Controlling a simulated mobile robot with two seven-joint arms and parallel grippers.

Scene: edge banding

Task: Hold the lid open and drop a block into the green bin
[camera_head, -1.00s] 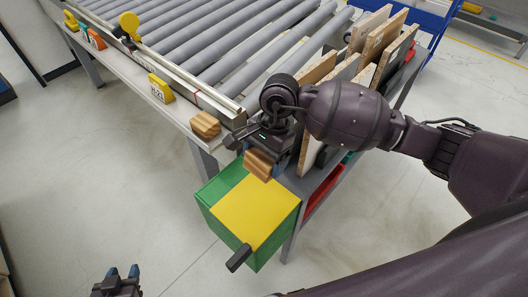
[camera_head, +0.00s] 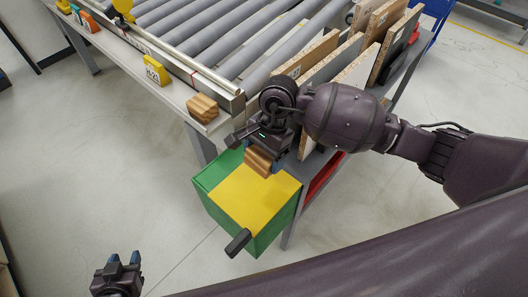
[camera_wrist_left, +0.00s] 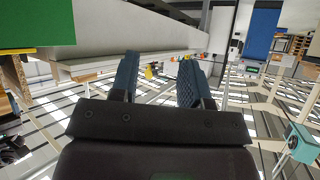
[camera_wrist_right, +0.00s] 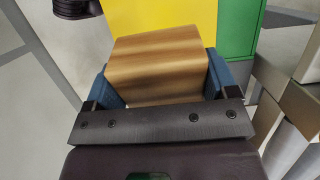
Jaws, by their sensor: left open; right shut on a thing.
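The green bin (camera_head: 270,238) stands on the floor against the end of the conveyor table. Its yellow lid (camera_head: 245,203) lies shut on top, with a dark handle (camera_head: 238,242) at the front edge. My right gripper (camera_head: 262,150) is shut on a wooden block (camera_head: 258,162), held over the back part of the lid. In the right wrist view the block (camera_wrist_right: 158,65) sits between the two blue fingers, with the yellow lid (camera_wrist_right: 160,14) beyond. A second wooden block (camera_head: 203,108) rests on the table's corner. My left gripper (camera_head: 124,260) is open and empty, low and left of the bin.
Grey conveyor rollers (camera_head: 215,42) fill the table top. Upright boards (camera_head: 345,95) stand in a rack right of my right gripper. A yellow tag block (camera_head: 157,72) sits on the table's left ledge. The floor (camera_head: 130,180) between my left gripper and the bin is clear.

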